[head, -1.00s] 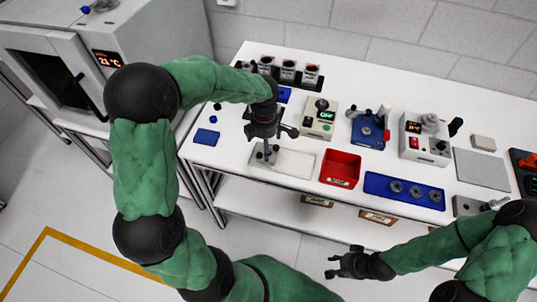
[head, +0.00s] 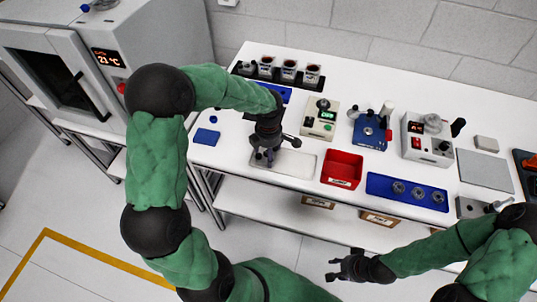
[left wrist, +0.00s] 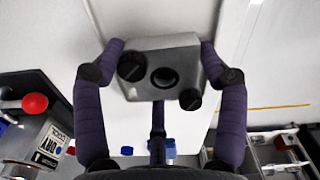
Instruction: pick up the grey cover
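The grey cover (left wrist: 165,50), a box-like grey piece with a dark round hole and two black round parts, shows in the left wrist view. In the head view my left gripper mostly hides it. My left gripper (head: 263,158) points down over the white tray (head: 300,163). In the left wrist view its fingers (left wrist: 160,47) stand apart, one on each side of the cover. The fingertips are close to its sides; firm contact cannot be made out. My right gripper (head: 340,265) is empty, fingers apart, in front of the table.
A red bin (head: 341,169) stands right of the tray, and a blue tray (head: 380,186) with round metal parts lies beyond it. A beige device (head: 319,121) and a blue fixture (head: 369,133) stand behind. A small blue block (head: 206,136) lies left.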

